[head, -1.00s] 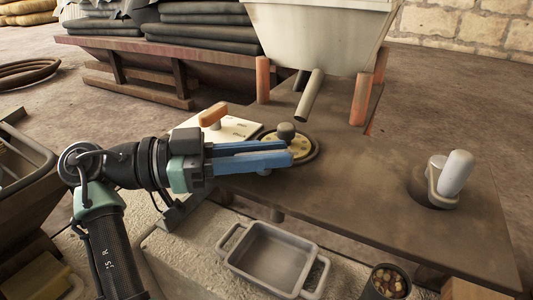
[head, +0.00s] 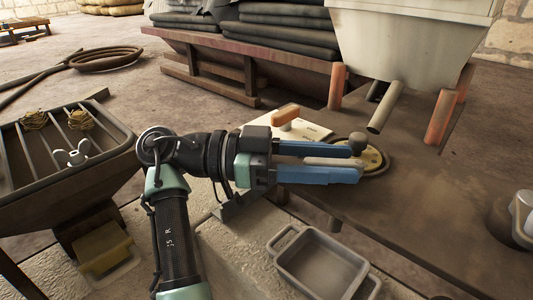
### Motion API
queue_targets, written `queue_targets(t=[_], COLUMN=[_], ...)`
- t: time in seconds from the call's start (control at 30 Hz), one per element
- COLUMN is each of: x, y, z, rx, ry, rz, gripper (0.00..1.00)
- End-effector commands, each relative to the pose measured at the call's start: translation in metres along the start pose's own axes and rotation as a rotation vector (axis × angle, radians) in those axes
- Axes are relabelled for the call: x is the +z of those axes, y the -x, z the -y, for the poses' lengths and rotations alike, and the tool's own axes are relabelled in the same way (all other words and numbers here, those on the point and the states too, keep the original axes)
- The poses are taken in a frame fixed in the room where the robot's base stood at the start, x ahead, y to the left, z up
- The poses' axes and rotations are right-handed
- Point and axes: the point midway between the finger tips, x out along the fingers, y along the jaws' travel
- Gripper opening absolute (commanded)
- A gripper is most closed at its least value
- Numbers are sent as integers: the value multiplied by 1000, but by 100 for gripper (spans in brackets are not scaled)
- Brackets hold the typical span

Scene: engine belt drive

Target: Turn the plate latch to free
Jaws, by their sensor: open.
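An orange handle (head: 285,117) sits on a cream plate (head: 308,131) on the brown bench, behind my gripper; this looks like the plate latch, though I cannot be sure. To its right is a round disc with a yellow face (head: 375,158) and a dark knob (head: 357,142). My gripper (head: 355,162) points right with its two blue fingers apart. Its tips overlap the disc's near left part in the picture; I cannot tell whether they touch it. A pale strip shows between the fingers. The fingers and wrist hide part of the plate and disc.
A grey tray (head: 318,267) stands in front of the bench. A white hopper (head: 405,40) on orange legs stands behind. A divided bin (head: 50,150) with a white wing-shaped piece (head: 70,154) is at left.

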Motion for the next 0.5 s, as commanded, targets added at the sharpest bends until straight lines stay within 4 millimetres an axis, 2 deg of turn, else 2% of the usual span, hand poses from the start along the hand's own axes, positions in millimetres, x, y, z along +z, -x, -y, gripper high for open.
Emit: queue_targets(t=[0.17,0.33,0.5], x=[-2,-1,0], y=[33,75,101], z=[1,0,0], rx=[-4,-7,-5], ry=[0,1,2], rz=[-1,1,2], gripper=[51,51,51])
